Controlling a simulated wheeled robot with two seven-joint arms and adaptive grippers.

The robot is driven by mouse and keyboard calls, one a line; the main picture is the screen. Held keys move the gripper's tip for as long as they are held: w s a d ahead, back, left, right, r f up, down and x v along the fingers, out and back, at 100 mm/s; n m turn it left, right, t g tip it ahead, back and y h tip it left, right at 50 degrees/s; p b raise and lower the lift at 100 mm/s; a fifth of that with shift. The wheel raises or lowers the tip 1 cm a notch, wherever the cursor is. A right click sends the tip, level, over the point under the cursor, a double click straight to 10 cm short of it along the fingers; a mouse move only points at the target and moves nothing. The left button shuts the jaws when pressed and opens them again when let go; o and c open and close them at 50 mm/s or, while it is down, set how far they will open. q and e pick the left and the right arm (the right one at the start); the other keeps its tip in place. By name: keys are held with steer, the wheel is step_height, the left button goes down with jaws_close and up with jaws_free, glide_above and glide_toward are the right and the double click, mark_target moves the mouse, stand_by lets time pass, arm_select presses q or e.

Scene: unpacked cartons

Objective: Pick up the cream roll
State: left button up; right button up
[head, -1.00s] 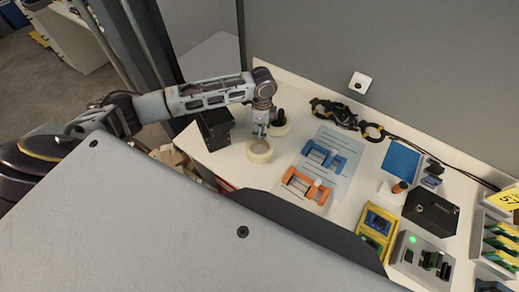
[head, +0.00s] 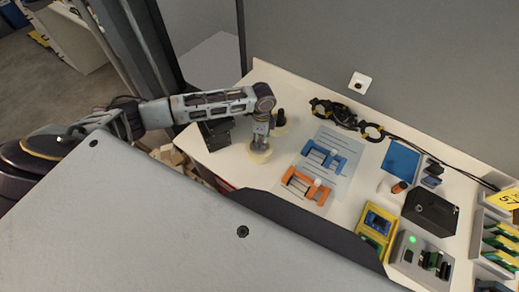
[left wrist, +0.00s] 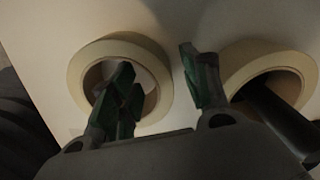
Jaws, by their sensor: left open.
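The cream roll (head: 261,158), a ring of tape, lies flat on the white table below my left gripper (head: 260,146). In the left wrist view the roll (left wrist: 112,48) is at the left. My left gripper (left wrist: 155,62) is open there, with one finger over or in the roll's hole and the other outside its wall, towards the second roll. The fingers' exact depth cannot be told. In the head view the gripper hides part of the roll. My right gripper is not in view.
A second pale roll (left wrist: 238,62) stands close by, with a dark cylinder (left wrist: 272,112) in its hole. A black box (head: 216,134) is left of the cream roll. Blue (head: 323,156) and orange (head: 301,184) fixtures sit to the right. Black cables (head: 345,116) lie behind.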

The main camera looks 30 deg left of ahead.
arm_select(q)
jaws_close()
stand_by(0.4)
steer(key=shift+r, duration=0.1)
steer(key=shift+r, duration=4.95)
steer(key=shift+w+r, duration=0.1)
